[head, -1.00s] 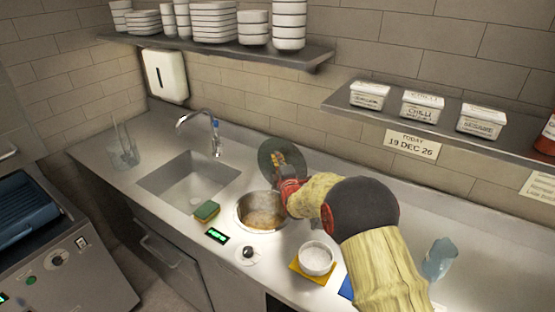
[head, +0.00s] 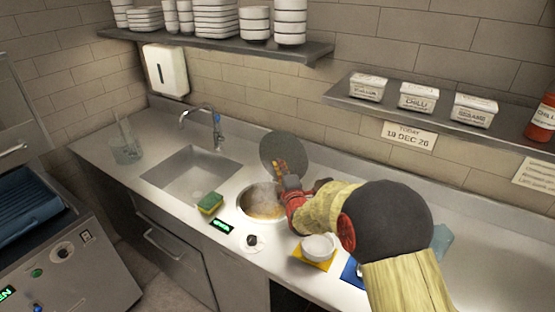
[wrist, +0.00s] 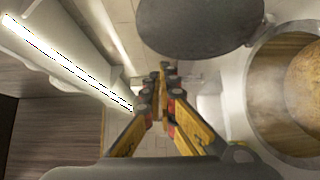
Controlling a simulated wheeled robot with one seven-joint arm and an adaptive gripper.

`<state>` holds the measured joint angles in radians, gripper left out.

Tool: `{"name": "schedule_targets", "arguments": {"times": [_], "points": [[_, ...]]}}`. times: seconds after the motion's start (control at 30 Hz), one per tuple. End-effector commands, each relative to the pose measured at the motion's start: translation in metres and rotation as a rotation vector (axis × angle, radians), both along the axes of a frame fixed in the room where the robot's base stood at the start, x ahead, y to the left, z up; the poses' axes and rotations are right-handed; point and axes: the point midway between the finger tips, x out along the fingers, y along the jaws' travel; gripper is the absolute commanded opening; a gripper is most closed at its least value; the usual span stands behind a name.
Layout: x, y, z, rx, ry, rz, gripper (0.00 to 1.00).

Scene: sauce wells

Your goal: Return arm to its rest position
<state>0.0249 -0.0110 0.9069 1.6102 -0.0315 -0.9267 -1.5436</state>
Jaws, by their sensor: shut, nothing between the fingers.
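My arm reaches in from the lower right in the head view. My gripper (head: 281,168) is beside and above the round sauce well (head: 244,215), which is set in the steel counter and holds brown contents. In the wrist view my gripper (wrist: 162,70) has its yellow and red fingers together with nothing between them. A grey round lid (head: 283,150) stands tilted behind the well, and it fills the top of the wrist view (wrist: 200,25). The well also shows at the right of the wrist view (wrist: 262,85), with haze over it.
A green and yellow sponge (head: 210,203) lies left of the well, by a sink (head: 190,170) with a tap. A white bowl (head: 319,247) sits on a yellow mat (head: 300,257) in front. A shelf (head: 440,120) with labelled tubs hangs above right.

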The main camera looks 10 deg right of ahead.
Motion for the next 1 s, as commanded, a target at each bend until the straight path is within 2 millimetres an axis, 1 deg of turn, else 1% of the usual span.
{"name": "schedule_targets", "arguments": {"times": [0.13,0.27,0.37,0.47,0.57,0.6,0.67,0.7,0.77,0.8,0.83,0.87,0.9,0.97,1.0], "points": [[-0.009,0.0,0.004,0.01,0.005,-0.001,0.0],[-0.018,0.0,0.022,0.094,0.058,-0.005,0.0],[-0.037,0.001,0.044,0.229,0.147,-0.024,0.0],[-0.071,0.002,0.065,0.396,0.26,-0.064,0.0],[-0.114,0.003,0.08,0.566,0.371,-0.125,0.0],[-0.134,0.004,0.085,0.632,0.413,-0.154,0.0],[-0.166,0.005,0.09,0.728,0.475,-0.204,0.0],[-0.189,0.005,0.093,0.793,0.513,-0.241,0.0],[-0.226,0.006,0.095,0.887,0.571,-0.303,0.0],[-0.251,0.007,0.096,0.949,0.606,-0.348,0.0],[-0.271,0.007,0.096,0.993,0.632,-0.383,0.0],[-0.291,0.008,0.095,1.037,0.657,-0.421,0.0],[-0.317,0.008,0.093,1.094,0.688,-0.472,0.0],[-0.356,0.009,0.089,1.171,0.73,-0.55,0.0],[-0.379,0.01,0.086,1.216,0.752,-0.6,0.0]]}}
